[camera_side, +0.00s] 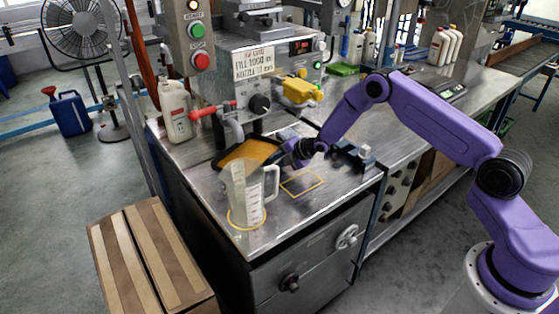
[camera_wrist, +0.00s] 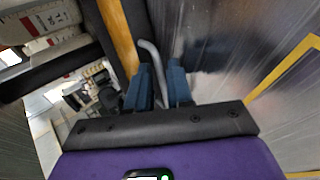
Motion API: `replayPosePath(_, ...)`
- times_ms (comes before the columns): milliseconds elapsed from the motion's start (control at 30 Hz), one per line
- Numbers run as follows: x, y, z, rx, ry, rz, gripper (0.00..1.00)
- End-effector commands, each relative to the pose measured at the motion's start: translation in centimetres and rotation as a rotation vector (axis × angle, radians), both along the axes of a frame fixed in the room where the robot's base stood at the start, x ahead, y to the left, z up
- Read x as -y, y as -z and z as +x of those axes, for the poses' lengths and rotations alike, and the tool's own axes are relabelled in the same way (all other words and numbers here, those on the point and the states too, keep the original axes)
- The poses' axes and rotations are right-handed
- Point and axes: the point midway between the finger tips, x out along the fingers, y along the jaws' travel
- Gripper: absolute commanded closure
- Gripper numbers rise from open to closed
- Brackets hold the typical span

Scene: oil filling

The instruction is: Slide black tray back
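The black tray (camera_side: 219,165) lies on the steel bench under the filling machine, with a yellow-orange surface inside it. In the wrist view its dark rim (camera_wrist: 137,22) and an orange strip run up at the upper left. My gripper (camera_side: 289,152) is low at the tray's right side. In the wrist view my blue fingers (camera_wrist: 158,75) stand on either side of a curved grey bar (camera_wrist: 153,58), which looks like the tray's handle. A narrow gap shows between the bar and the right finger, so the fingers look open around it.
A clear measuring jug (camera_side: 240,195) stands in front of the tray on a yellow ring. A yellow outlined square (camera_side: 302,183) on the bench is empty. A white bottle (camera_side: 175,110) stands at the left. The machine's nozzle (camera_side: 234,130) hangs above the tray.

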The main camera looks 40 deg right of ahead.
Motion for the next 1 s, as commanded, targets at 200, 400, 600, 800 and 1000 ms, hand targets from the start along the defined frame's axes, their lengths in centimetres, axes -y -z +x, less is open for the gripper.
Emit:
replayPosePath(200, 0.0, 0.0, 0.0, 0.000, 0.000, 0.000, 0.86)
replayPosePath(400, 0.0, 0.0, 0.0, 0.000, 0.001, 0.001, 1.00)
replayPosePath(600, 0.2, 0.0, -0.1, -0.002, 0.003, 0.001, 1.00)
replayPosePath(800, 1.0, 0.1, -0.7, -0.006, 0.005, 0.001, 1.00)
replayPosePath(1000, 2.0, 0.1, -1.6, -0.006, 0.005, 0.000, 1.00)
